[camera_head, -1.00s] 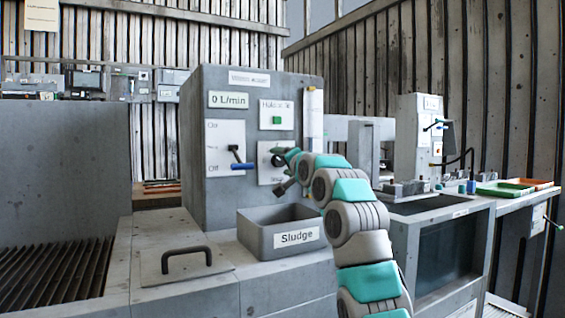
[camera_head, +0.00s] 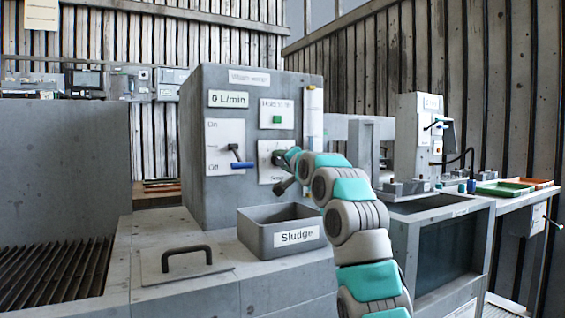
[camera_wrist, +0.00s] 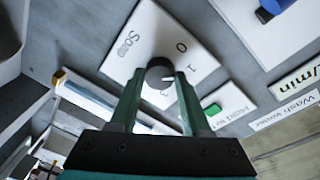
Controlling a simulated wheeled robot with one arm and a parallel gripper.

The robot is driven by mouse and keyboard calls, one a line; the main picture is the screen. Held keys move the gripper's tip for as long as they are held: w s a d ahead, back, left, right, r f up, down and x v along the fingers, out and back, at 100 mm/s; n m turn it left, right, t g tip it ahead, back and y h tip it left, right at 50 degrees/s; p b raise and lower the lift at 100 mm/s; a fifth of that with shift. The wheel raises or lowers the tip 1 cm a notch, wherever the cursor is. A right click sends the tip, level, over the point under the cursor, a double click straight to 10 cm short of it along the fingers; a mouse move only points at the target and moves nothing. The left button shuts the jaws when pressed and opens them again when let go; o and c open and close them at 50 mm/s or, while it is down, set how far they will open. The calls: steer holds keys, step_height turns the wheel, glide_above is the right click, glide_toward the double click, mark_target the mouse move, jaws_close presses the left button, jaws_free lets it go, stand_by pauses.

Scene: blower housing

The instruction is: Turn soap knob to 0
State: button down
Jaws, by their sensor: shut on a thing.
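The soap knob (camera_wrist: 160,70) is a dark round knob with a white mark. It sits on a white plate (camera_wrist: 142,42) marked "Soap", with the digits 0 and 1 readable. The white mark lies on the knob's right side in the wrist view, roughly toward the 1. My gripper (camera_wrist: 159,77) is shut on the knob, one finger on each side. In the head view the plate (camera_head: 266,160) is on the front of a grey machine (camera_head: 210,90), and my gripper (camera_head: 281,159) hides most of the knob.
An On/Off lever with a blue handle (camera_head: 242,165) is left of the plate. A green button (camera_head: 277,119) is above it. An open grey "Sludge" bin (camera_head: 262,243) stands below my wrist. A lidded hatch handle (camera_head: 187,251) is at lower left.

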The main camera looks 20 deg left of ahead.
steer(key=shift+f+n, duration=0.1)
steer(key=shift+n, duration=0.2)
steer(key=n+b, duration=0.1)
steer(key=n, duration=0.2)
steer(key=shift+w+n+y, duration=0.1)
steer(key=shift+n+y, duration=0.2)
steer(key=n, duration=0.5)
steer(key=shift+p, duration=0.4)
steer(key=shift+c, duration=1.8)
jaws_free()
